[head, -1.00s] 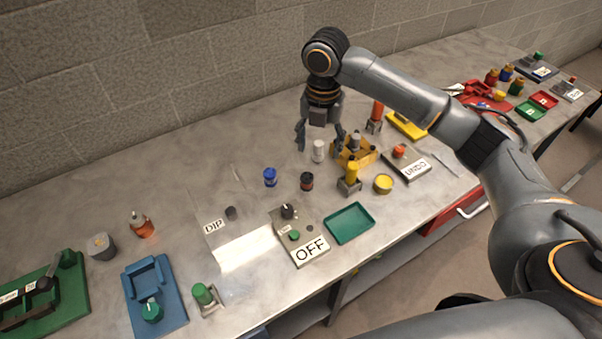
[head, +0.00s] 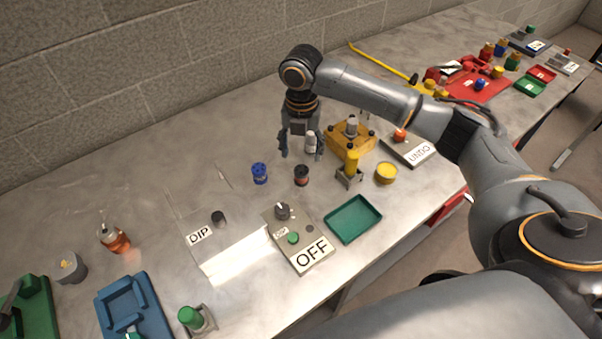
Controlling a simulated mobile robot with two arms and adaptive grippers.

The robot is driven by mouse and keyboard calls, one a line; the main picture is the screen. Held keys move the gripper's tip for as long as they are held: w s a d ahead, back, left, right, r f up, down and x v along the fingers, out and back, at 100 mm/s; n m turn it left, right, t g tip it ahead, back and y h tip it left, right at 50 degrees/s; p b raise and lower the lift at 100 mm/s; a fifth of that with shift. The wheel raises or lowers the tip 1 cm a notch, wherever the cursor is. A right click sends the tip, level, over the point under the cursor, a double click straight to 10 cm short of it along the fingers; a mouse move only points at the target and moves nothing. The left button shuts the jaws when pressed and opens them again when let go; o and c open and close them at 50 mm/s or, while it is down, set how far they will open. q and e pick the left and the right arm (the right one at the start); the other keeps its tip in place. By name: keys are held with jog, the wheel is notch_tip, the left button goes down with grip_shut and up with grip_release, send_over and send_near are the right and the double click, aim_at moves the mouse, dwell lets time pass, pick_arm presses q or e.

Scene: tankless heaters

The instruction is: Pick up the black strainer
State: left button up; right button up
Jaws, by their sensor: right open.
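A small black cylinder (head: 301,175) with a reddish band stands upright on the grey bench; it looks like the black strainer, but its details are too small to be sure. My right gripper (head: 302,154) hangs fingers-down just behind it, open. The fingers appear apart from the black cylinder. A white-grey cylinder (head: 310,142) shows between the fingers, close to the right one; I cannot tell whether they touch. My left gripper is not in view.
A blue cylinder (head: 260,173) stands left of the black one. A yellow fixture (head: 350,139) and a stand with a yellow cylinder (head: 351,164) are to the right. Bare bench lies behind the gripper.

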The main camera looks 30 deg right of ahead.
aim_at(302, 169)
notch_tip(302, 169, down, 3)
jog(key=shift+f, duration=0.1)
notch_tip(302, 169, down, 4)
jog(key=shift+r+p, duration=0.1)
jog(key=shift+p, duration=1.05)
jog(key=shift+w+f, duration=0.1)
jog(key=shift+f, duration=0.65)
jog(key=c, duration=1.3)
